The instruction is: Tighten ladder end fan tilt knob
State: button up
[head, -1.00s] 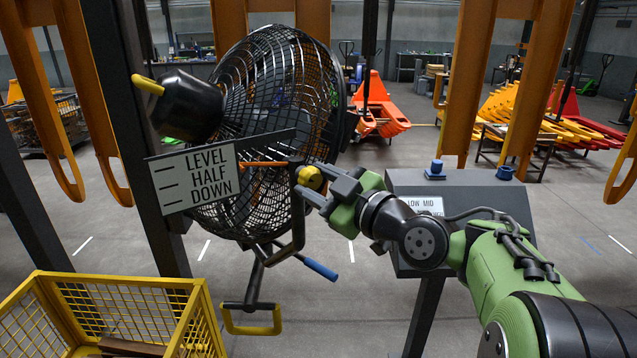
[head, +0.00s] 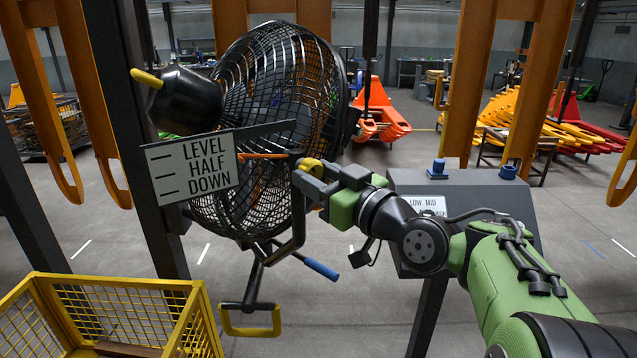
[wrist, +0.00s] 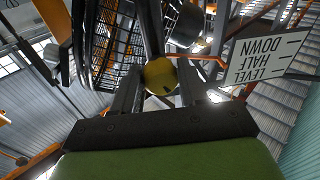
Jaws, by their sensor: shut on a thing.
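The large black caged fan (head: 290,110) is mounted on a dark post, with its motor housing (head: 188,98) at the left. The yellow tilt knob (head: 311,167) sits on the fan's bracket, partly hidden by my fingers. My gripper (head: 308,182) is shut on the knob. In the wrist view the round yellow knob (wrist: 160,76) sits between the two fingers. A white sign (head: 192,176) reads LEVEL, HALF, DOWN beside three marks. An orange pointer (head: 262,156) lies at the sign's right side, near the height of the LEVEL line.
A yellow mesh crate (head: 200,320) stands at lower left. A blue-tipped lever (head: 322,269) and a yellow loop handle (head: 250,331) hang below the fan. A grey control stand (head: 470,185) with blue knobs is behind my arm. Orange uprights (head: 475,80) stand behind.

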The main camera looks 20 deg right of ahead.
jog(key=shift+a+m+t+h+p, duration=0.1)
jog(key=shift+m+t+h+p, duration=0.2)
jog(key=shift+m, duration=2.05)
jog(key=shift+a+m+t+h+p, duration=0.2)
jog(key=shift+m+h, duration=0.25)
jog(key=shift+m, duration=1.95)
jog(key=shift+a+m+t+h+p, duration=0.1)
jog(key=shift+m+t+h+p, duration=0.2)
jog(key=shift+m, duration=2.05)
jog(key=o, duration=1.1)
jog(key=shift+s+d, duration=0.1)
jog(key=b+v, duration=0.4)
jog(key=v, duration=1.1)
jog(key=shift+s, duration=0.4)
